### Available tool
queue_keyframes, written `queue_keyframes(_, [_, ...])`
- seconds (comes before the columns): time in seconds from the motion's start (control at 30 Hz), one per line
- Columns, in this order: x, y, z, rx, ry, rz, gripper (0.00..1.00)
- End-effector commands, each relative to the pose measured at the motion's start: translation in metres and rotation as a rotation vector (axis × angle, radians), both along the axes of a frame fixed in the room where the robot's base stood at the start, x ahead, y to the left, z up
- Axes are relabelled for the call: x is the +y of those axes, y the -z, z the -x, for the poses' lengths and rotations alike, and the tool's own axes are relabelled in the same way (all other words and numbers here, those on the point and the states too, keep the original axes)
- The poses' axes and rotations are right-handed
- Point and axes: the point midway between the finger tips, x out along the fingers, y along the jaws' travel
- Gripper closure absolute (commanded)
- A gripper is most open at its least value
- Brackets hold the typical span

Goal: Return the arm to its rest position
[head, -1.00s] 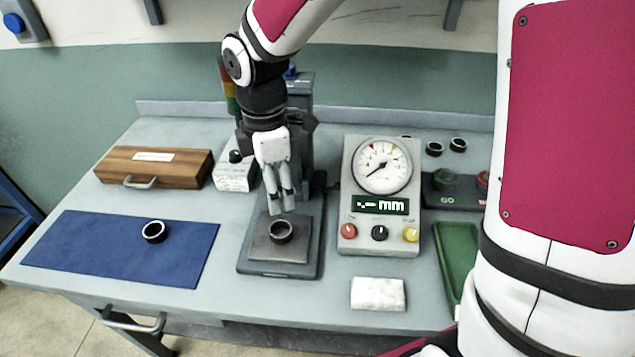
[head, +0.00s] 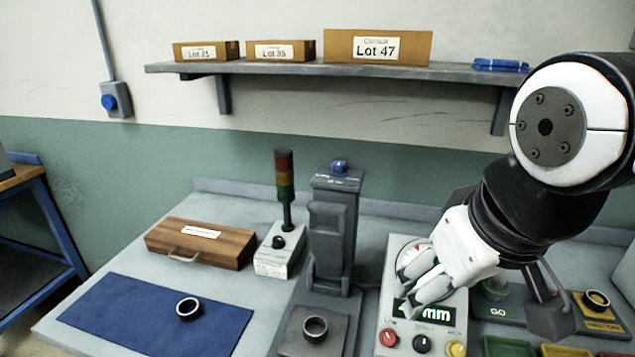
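My gripper (head: 420,290) is in the right half of the head view, in front of the gauge unit (head: 388,281), and hides much of its dial and display. Its fingers point down and left. The fingers look close together, but whether they are shut cannot be told; no held part shows. Another ring (head: 189,307) lies on the blue mat (head: 130,318).
A wooden case (head: 205,243) and a control box with a signal tower (head: 284,190) stand behind the mat. A shelf (head: 290,69) with lot boxes (head: 376,47) hangs on the wall. A ring (head: 596,299) sits at the yellow-marked station at right. Air above the table's left is free.

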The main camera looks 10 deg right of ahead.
Motion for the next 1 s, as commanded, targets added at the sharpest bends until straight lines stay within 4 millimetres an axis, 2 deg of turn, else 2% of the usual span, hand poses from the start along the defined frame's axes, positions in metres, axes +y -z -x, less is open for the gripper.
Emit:
queue_keyframes(0.1, [-0.004,-0.002,0.013,-0.033,0.086,-0.057,0.38])
queue_keyframes(0.2, [-0.005,-0.002,0.017,-0.043,0.118,-0.078,0.38])
queue_keyframes(1.0, [-0.005,-0.002,0.017,-0.043,0.121,-0.08,0.38])
